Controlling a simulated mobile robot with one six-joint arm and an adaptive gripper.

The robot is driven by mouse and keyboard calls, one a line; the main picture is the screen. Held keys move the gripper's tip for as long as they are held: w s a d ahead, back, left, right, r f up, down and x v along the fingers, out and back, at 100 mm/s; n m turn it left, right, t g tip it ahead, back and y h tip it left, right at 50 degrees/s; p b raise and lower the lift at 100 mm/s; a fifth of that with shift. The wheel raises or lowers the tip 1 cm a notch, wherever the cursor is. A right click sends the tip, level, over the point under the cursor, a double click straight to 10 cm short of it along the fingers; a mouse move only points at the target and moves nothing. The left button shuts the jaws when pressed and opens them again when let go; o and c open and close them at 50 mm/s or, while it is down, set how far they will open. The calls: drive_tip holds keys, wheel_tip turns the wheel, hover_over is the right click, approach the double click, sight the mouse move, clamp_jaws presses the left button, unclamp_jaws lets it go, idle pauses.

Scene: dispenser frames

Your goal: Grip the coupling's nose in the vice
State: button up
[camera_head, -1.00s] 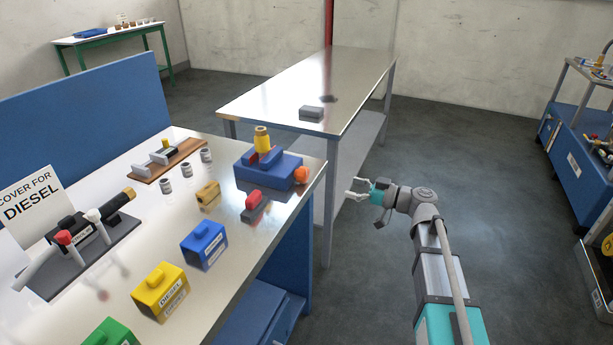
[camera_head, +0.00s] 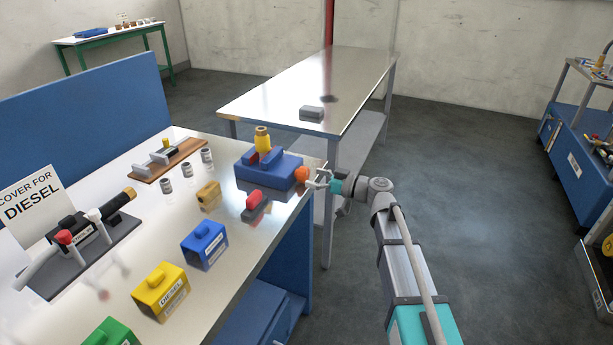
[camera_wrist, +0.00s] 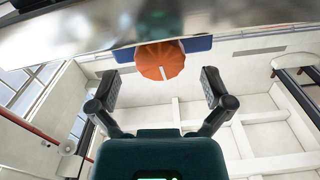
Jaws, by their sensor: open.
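The vice is a blue block (camera_head: 266,175) near the right edge of the bench, with an orange knob (camera_head: 301,174) on its right side. The brass-yellow coupling (camera_head: 262,140) stands upright at the vice's top, between red jaw faces; whether they touch it I cannot tell. My gripper (camera_head: 314,180) is beside the orange knob at the bench edge. In the wrist view the open fingers (camera_wrist: 160,90) stand apart on either side of the ribbed orange knob (camera_wrist: 159,61), which lies just beyond the fingertips. The coupling is hidden in the wrist view.
Blue (camera_head: 204,245) and yellow (camera_head: 161,290) labelled boxes are nearer. A steel table (camera_head: 270,101) stands behind; open floor lies to the right.

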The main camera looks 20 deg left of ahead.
drive_tip(key=shift+w+a, duration=0.1)
drive_tip(key=shift+a, duration=1.15)
drive_tip(key=c, duration=1.1)
drive_tip(key=shift+c, duration=0.2)
drive_tip(key=shift+m, duration=2)
